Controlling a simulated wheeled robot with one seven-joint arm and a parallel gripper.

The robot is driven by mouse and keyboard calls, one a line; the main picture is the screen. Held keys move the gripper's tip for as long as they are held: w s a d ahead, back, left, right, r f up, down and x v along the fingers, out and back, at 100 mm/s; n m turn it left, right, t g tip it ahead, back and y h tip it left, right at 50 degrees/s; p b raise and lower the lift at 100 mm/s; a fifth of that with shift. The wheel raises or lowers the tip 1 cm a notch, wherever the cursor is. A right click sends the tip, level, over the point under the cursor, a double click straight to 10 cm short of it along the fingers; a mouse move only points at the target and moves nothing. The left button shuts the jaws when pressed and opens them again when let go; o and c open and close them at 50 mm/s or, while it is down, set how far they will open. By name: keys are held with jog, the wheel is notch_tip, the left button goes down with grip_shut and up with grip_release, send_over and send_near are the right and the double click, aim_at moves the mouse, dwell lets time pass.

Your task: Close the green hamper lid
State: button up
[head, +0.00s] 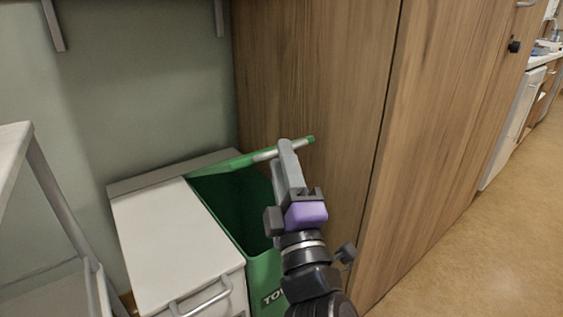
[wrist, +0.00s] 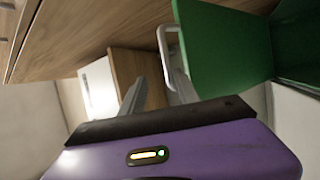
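The green hamper (head: 263,270) stands between a white cabinet and a tall wooden wardrobe, its dark inside showing. Its green lid (head: 236,163) is raised, seen nearly edge-on, with a pale handle (head: 265,154) along its edge. In the wrist view the green lid (wrist: 222,50) fills the upper right, with the silver handle (wrist: 161,42) at its left side. My gripper (head: 286,150) is at the lid's handle side, above the hamper opening. In the wrist view my gripper's fingers (wrist: 155,80) are apart, the right one overlapping the handle; I cannot tell whether they touch.
The white cabinet (head: 172,235) with a drawer handle is left of the hamper. The wooden wardrobe (head: 320,75) rises close behind and to the right. A pale shelf unit (head: 14,145) stands at far left. Open floor (head: 480,255) lies to the right.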

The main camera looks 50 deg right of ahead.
jog(key=shift+f+v, duration=0.3)
jog(key=shift+v, duration=1.25)
jog(key=shift+w+d, duration=0.1)
jog(key=shift+w, duration=0.05)
